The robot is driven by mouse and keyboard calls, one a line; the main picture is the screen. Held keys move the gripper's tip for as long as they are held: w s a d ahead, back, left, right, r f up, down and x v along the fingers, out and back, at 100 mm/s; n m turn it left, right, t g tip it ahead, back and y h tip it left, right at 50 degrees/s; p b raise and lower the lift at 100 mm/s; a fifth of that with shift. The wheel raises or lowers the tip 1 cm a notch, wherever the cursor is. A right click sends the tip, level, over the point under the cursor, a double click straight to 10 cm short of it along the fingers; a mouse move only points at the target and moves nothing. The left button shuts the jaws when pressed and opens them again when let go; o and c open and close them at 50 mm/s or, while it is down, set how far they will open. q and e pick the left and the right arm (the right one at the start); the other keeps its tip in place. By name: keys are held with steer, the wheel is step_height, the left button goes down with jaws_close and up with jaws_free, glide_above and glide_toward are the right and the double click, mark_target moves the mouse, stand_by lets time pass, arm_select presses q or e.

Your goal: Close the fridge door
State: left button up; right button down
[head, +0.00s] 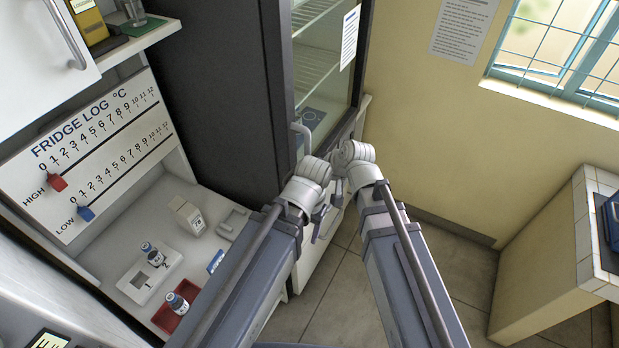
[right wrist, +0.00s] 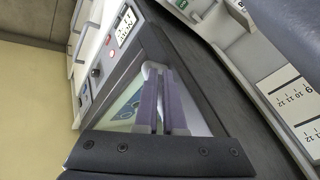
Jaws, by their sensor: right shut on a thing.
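The fridge (head: 215,75) stands in the middle of the head view, with a dark side panel and a tall glass door (head: 325,60). Wire shelves show through the glass. I cannot tell how far the door stands from its frame. A pale handle (head: 304,138) is on the door; its lower part is hidden behind my left wrist. My right gripper (head: 337,188) is at the door's lower front; in the right wrist view its fingers (right wrist: 160,100) are close together on the pale handle (right wrist: 150,72). My left gripper (head: 321,216) is just beside it, its fingers partly hidden.
A shelf bay at left holds a fridge log board (head: 95,155), a white carton (head: 188,215), a vial in a white holder (head: 140,282) and a vial in a red tray (head: 172,318). A tiled counter (head: 585,225) stands at right. Bare floor (head: 455,265) lies between it and the fridge.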

steer(key=shift+w+a, duration=0.2)
steer(key=shift+w, duration=0.15)
steer(key=shift+r, duration=0.15)
steer(key=p+v, duration=0.6)
steer(key=v, duration=0.2)
steer(key=shift+s, duration=0.25)
steer(key=shift+f, duration=0.25)
